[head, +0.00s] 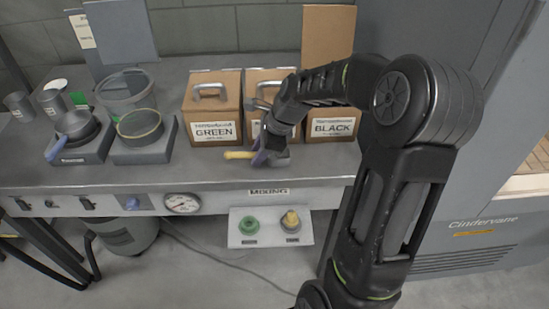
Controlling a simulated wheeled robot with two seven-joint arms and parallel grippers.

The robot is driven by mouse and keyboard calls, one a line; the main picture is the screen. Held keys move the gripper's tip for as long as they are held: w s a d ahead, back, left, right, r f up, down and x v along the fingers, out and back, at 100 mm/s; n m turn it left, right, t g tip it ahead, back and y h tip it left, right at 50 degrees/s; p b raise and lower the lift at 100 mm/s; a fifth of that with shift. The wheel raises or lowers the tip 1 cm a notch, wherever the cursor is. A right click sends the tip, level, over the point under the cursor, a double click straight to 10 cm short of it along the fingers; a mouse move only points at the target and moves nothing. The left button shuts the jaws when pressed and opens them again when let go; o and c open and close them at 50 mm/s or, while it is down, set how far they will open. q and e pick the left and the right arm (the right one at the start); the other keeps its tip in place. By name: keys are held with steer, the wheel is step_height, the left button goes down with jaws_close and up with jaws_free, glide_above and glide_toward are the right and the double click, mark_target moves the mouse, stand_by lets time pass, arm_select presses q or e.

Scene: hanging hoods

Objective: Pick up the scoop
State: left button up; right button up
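The scoop (238,155) lies at the front of the bench in the head view, below the boxes. Its yellow handle points left, and a grey part (281,160) shows on its right. My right gripper (262,153) reaches down over the middle of the scoop from the right. Its fingers are at the scoop and hide part of it. They are small and partly hidden, so I cannot tell whether they are closed on it. The scoop appears to be at bench level. My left gripper is not in view.
Behind the scoop stand a box marked GREEN (212,107), a partly hidden middle box (257,80) and a box marked BLACK (335,125). The bench front carries a gauge (182,203).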

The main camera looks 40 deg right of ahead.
jaws_close()
stand_by(1.0)
